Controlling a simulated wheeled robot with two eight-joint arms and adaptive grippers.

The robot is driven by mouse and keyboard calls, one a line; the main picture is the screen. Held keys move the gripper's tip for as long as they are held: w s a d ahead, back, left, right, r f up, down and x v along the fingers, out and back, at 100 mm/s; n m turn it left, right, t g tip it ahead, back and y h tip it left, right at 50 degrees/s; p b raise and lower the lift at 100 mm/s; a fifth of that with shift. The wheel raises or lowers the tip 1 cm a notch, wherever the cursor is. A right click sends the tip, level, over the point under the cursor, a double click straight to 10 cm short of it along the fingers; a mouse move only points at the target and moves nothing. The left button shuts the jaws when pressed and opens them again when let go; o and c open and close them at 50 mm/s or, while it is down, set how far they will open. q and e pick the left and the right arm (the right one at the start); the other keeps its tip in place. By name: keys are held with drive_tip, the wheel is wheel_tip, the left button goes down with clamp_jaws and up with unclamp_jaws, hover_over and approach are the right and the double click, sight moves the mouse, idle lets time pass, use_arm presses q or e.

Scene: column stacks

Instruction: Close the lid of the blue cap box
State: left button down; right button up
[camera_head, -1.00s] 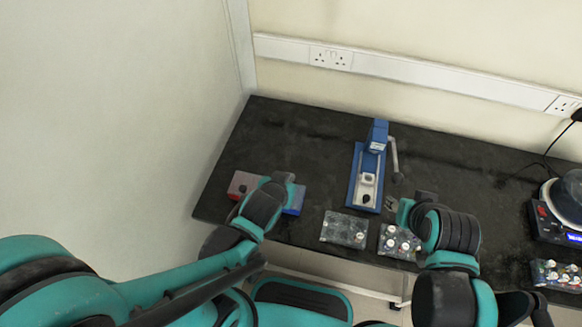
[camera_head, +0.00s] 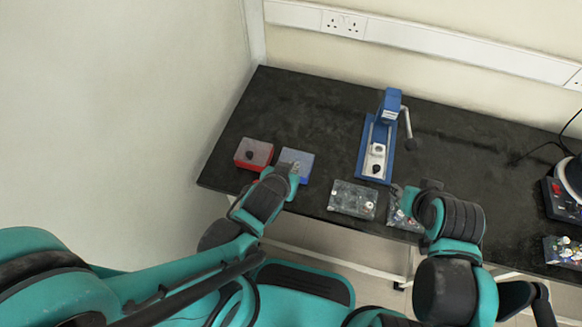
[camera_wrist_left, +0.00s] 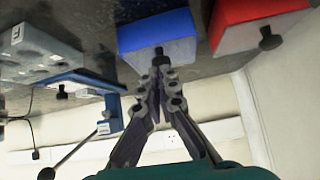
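The blue cap box (camera_head: 297,165) stands on the dark table, right of the red box. A pale grey lid lies flat on it, as far as I can see. It also shows in the left wrist view (camera_wrist_left: 157,38), which is upside down, with a dark knob (camera_wrist_left: 158,51) on the lid. My left gripper (camera_head: 293,172) is at the box's near side and hides part of it. In the wrist view its fingertips (camera_wrist_left: 158,64) are together beside the knob, with nothing seen between them; contact is unclear. My right gripper (camera_head: 398,190) is near the trays, its fingers mostly hidden.
A red box (camera_head: 253,154) with a grey lid and dark knob stands close on the left. A blue press-like device (camera_head: 378,145) with a lever is behind right. A tray of small parts (camera_head: 353,199) lies at the front edge. The table behind the boxes is clear.

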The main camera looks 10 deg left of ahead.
use_arm(q)
drive_tip(key=shift+s+f, duration=0.8)
drive_tip(key=shift+f, duration=0.1)
drive_tip(key=shift+r, duration=0.1)
drive_tip(key=shift+w+r+p, duration=0.2)
drive_tip(key=shift+r+p, duration=0.4)
drive_tip(key=shift+r, duration=0.25)
drive_tip(key=v, duration=0.7)
drive_tip(key=shift+r, duration=0.2)
drive_tip(key=shift+w, duration=0.15)
